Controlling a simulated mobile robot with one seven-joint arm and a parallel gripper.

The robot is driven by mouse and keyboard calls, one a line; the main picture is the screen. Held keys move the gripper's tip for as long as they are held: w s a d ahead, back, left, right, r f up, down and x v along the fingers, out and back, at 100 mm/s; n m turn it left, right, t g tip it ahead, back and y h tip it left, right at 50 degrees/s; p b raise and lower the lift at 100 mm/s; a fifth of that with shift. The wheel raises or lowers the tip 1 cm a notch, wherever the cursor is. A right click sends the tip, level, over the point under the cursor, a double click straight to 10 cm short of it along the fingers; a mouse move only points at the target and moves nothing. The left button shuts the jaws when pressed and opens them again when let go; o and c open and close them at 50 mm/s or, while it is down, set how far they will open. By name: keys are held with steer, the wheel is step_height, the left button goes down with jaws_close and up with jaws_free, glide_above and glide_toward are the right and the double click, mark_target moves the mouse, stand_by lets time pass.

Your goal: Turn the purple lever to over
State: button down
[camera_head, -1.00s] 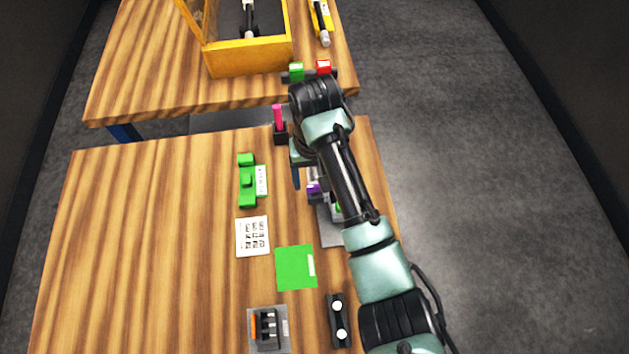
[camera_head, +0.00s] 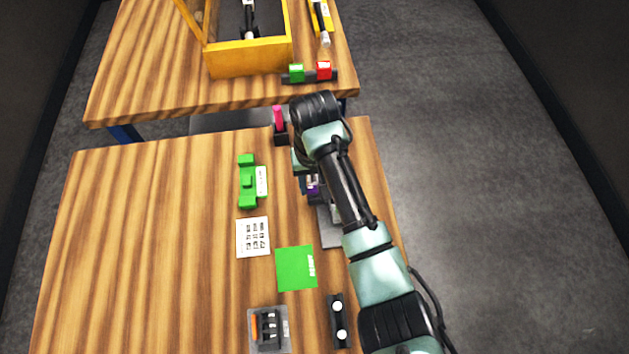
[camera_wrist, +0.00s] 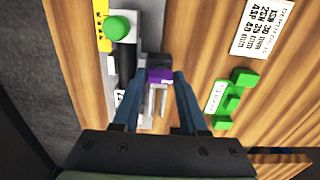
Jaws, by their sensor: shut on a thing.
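The purple lever (camera_wrist: 160,75) shows between my fingertips in the wrist view, at the end of a grey plate fixture. In the head view a small part of the purple lever (camera_head: 313,191) shows below my wrist; my arm hides much of the rest. My gripper (camera_wrist: 160,78) has its two blue fingers on either side of the purple piece and is shut on it. A silvery fork-like part (camera_wrist: 157,103) lies between the fingers. The lever's exact angle cannot be told.
A green round button (camera_wrist: 117,27) and a yellow label (camera_wrist: 102,22) sit beside the lever. A pink-handled lever (camera_head: 278,118), a green block (camera_head: 246,182), a green sheet (camera_head: 293,268) and a black two-button box (camera_head: 338,320) are nearby. The table's left part is clear.

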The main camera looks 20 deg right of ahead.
steer(key=shift+m+p, duration=0.3)
steer(key=shift+r+m+p, duration=0.15)
steer(key=shift+m+p, duration=0.95)
steer(key=shift+m, duration=0.1)
steer(key=m+p, duration=0.2)
steer(key=m, duration=0.3)
steer(key=shift+m+p, duration=0.3)
steer(key=shift+p, duration=0.05)
steer(key=m+p, duration=0.1)
steer(key=m, duration=0.3)
steer(key=m+p, duration=0.1)
steer(key=m, duration=0.4)
steer(key=shift+m, duration=0.3)
steer(key=shift+c, duration=2.2)
jaws_free()
